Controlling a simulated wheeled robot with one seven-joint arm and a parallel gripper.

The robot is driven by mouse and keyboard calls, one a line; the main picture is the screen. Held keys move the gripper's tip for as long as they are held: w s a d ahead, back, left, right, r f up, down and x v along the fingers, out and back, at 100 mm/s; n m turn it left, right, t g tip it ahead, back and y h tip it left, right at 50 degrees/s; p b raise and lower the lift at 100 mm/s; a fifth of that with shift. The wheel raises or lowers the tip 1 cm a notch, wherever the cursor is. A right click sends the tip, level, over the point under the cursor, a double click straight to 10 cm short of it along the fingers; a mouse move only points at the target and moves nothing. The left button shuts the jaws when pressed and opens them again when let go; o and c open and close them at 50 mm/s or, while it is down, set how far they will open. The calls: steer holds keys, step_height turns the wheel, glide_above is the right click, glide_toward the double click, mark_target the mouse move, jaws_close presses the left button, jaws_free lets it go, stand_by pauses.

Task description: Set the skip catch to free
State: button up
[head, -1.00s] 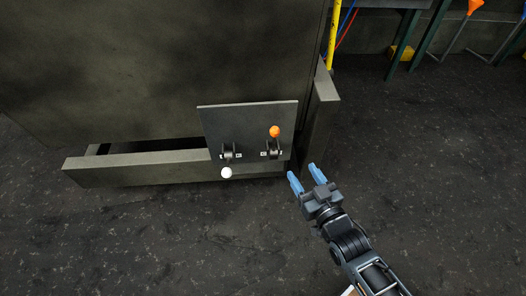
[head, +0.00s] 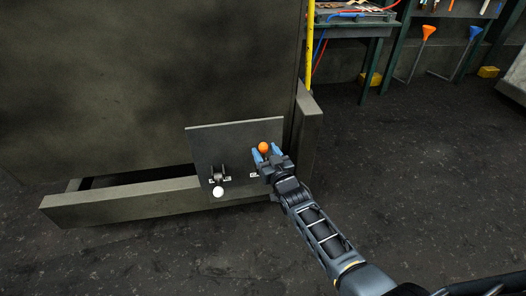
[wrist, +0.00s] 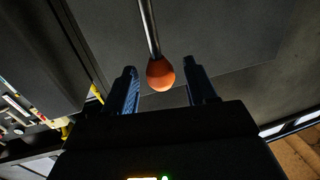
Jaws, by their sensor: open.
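A grey panel (head: 205,143) on the machine's base carries two levers. The right lever ends in an orange ball knob (head: 264,147); the left lever ends in a white ball knob (head: 218,191) and hangs down. Labels beside the levers are too small to read, so I cannot tell which lever is the skip catch. My gripper (head: 264,152) is open at the orange knob, with its blue fingers on either side. In the wrist view the orange knob (wrist: 160,74) on its metal rod lies between the fingertips, with gaps on both sides. My gripper hides the right lever's base.
The large dark machine body (head: 140,75) rises behind the panel, with a low beam (head: 115,208) along the floor. A yellow pole (head: 313,50) and a cluttered bench (head: 350,22) stand behind at the right. The front floor is clear.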

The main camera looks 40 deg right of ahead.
steer(key=shift+x, duration=1.05)
jaws_close()
